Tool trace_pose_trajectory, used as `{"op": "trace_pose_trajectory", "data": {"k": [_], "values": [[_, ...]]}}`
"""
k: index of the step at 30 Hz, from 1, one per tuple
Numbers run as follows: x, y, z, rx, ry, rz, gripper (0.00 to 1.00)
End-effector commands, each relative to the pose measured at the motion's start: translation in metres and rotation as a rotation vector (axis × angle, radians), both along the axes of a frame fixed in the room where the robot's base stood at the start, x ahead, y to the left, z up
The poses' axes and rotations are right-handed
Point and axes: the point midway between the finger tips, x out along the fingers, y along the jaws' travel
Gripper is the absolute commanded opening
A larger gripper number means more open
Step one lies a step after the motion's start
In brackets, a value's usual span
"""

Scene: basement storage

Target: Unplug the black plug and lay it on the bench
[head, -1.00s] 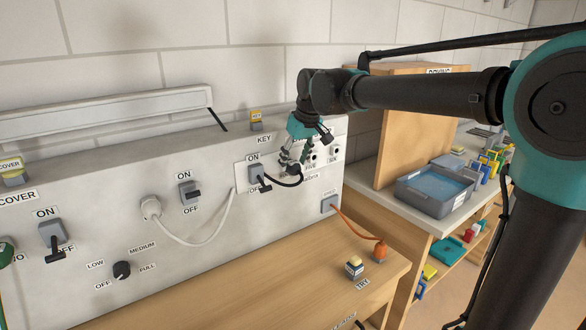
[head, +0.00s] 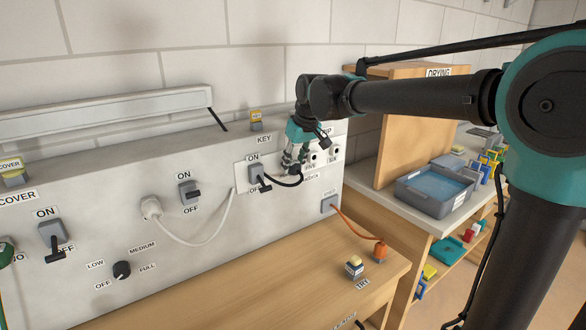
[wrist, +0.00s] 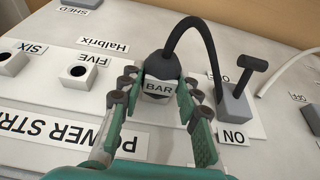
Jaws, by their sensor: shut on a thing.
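The black plug (wrist: 160,68) has a pale label reading BAR and a black cord that arches to the right in the wrist view. It is at the power strip (wrist: 60,108) on the upright panel, and whether it is fully seated is hidden. In the head view it shows only as a dark bit (head: 297,172) below my gripper. My gripper (wrist: 160,80) is shut on the plug, one finger on each side; it also shows in the head view (head: 293,163). The wooden bench (head: 225,292) lies below the panel, with its middle bare.
A grey switch with a black lever (wrist: 238,95) is close beside the plug. Empty sockets FIVE (wrist: 78,73) and SIX (wrist: 10,62) are on the other side. A white plug (head: 150,207), an orange-corded plug (head: 380,250) and a TRY button (head: 354,267) are nearby.

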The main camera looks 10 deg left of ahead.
Motion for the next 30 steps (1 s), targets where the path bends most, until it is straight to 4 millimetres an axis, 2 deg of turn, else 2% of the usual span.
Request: {"op": "trace_pose_trajectory", "data": {"k": [30], "values": [[-0.0076,-0.0086,0.0000,0.000,0.000,0.000,0.00]]}}
